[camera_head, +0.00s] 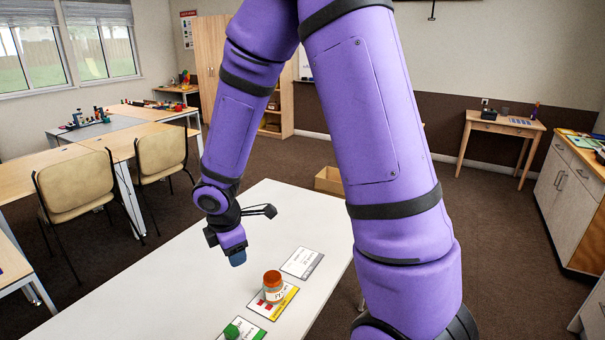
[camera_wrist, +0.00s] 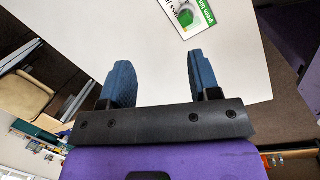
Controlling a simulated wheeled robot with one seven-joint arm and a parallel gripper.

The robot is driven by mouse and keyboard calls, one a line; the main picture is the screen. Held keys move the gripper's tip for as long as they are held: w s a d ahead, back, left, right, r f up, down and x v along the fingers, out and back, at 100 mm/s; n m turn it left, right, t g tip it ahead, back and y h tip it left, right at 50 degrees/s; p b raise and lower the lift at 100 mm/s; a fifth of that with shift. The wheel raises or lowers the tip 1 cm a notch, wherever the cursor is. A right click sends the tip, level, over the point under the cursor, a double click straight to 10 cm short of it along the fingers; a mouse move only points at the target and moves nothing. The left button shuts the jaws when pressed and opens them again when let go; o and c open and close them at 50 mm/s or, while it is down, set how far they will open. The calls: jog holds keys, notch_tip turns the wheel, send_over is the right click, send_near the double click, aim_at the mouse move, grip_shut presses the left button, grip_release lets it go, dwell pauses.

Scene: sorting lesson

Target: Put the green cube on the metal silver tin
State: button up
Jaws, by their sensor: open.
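My gripper (camera_head: 237,257) hangs over the white table, left of a row of cards. In the wrist view my gripper (camera_wrist: 160,68) shows two blue fingers spread apart, with nothing between them. A small green object (camera_head: 232,329) lies on a green-edged card at the bottom of the head view, partly cut off; I cannot tell its full shape. A grey-edged card (camera_head: 302,263) lies bare at the far end of the row. I see no silver tin.
An orange-lidded jar (camera_head: 273,283) stands on a yellow-edged card (camera_head: 285,303) between the grey and green cards. The white table (camera_head: 160,285) is clear left of the cards. A cardboard box (camera_head: 329,180) stands beyond the table. Chairs and other tables are at the left.

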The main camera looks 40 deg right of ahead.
jog(key=s+d+r+m+t, duration=0.1)
jog(key=s+r+m, duration=0.3)
jog(key=r, duration=0.3)
jog(key=s+d+r+m+t, duration=0.1)
jog(key=s+r+m, duration=0.3)
jog(key=r, duration=0.3)
jog(key=s+d+r+m, duration=0.2)
jog(key=s+r+m, duration=0.15)
jog(key=r, duration=0.35)
jog(key=s+a+r+m+t+y, duration=0.1)
jog(key=s+r+m, duration=0.3)
jog(key=s, duration=0.6)
jog(key=shift+r+t+y, duration=0.3)
jog(key=shift+r, duration=0.2)
